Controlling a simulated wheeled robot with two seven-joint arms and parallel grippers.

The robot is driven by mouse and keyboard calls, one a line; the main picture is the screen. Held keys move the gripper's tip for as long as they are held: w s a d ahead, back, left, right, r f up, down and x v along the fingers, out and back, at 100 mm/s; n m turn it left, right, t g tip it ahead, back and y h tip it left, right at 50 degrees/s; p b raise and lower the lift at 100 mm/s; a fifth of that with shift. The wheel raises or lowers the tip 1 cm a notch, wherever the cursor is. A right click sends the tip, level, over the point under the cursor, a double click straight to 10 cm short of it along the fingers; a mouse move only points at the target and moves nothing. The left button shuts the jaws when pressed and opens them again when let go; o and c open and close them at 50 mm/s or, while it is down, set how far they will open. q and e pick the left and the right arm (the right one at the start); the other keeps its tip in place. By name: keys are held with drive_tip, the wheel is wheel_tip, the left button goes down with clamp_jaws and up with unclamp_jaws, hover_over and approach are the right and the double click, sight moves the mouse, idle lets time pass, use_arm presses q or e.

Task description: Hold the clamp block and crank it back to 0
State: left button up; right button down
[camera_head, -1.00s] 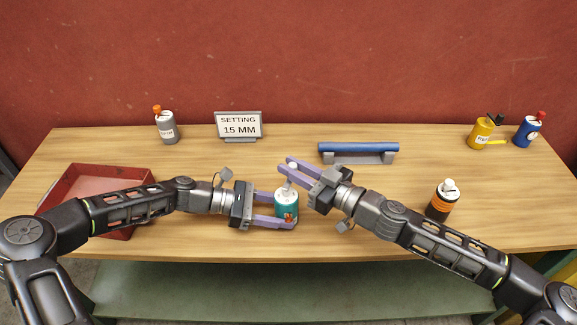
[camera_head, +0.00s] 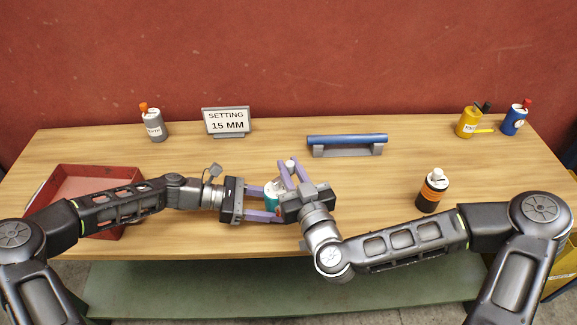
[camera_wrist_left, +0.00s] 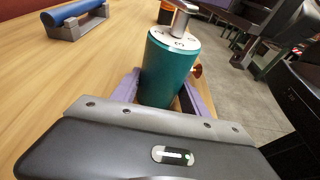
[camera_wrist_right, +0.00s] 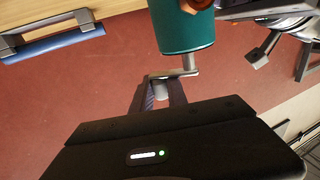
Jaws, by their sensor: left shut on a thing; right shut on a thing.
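The clamp block is a teal cylinder (camera_head: 271,202) with a pale marked top, mostly hidden in the head view. In the left wrist view the block (camera_wrist_left: 168,72) stands upright between the fingers of my left gripper (camera_head: 272,204), which is shut on it. A metal crank (camera_wrist_left: 181,14) sits on its top, and an orange-red knob (camera_wrist_left: 196,71) is on its side. My right gripper (camera_head: 289,176) is shut on the crank's handle. In the right wrist view the block (camera_wrist_right: 182,34) appears inverted, with the crank arm (camera_wrist_right: 190,65) leading to the handle (camera_wrist_right: 160,88) between the fingers.
A sign (camera_head: 227,121) reads "SETTING 15 MM". A red tray (camera_head: 50,183) lies left, partly behind my left arm. A blue bar (camera_head: 346,139) rests on a grey stand. A black-orange bottle (camera_head: 433,190) stands right. Grey (camera_head: 154,126), yellow (camera_head: 468,122) and blue (camera_head: 514,120) containers stand at the back.

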sight(293, 163)
drive_tip(key=shift+s+d+r+m+h, duration=0.1)
drive_tip(key=shift+d+r+m+h, duration=0.15)
drive_tip(key=shift+m+h, duration=0.35)
drive_tip(key=shift+r, duration=0.1)
drive_tip(key=c, duration=1.3)
unclamp_jaws()
wheel_tip(293, 163, up, 10)
drive_tip(key=shift+f, duration=0.1)
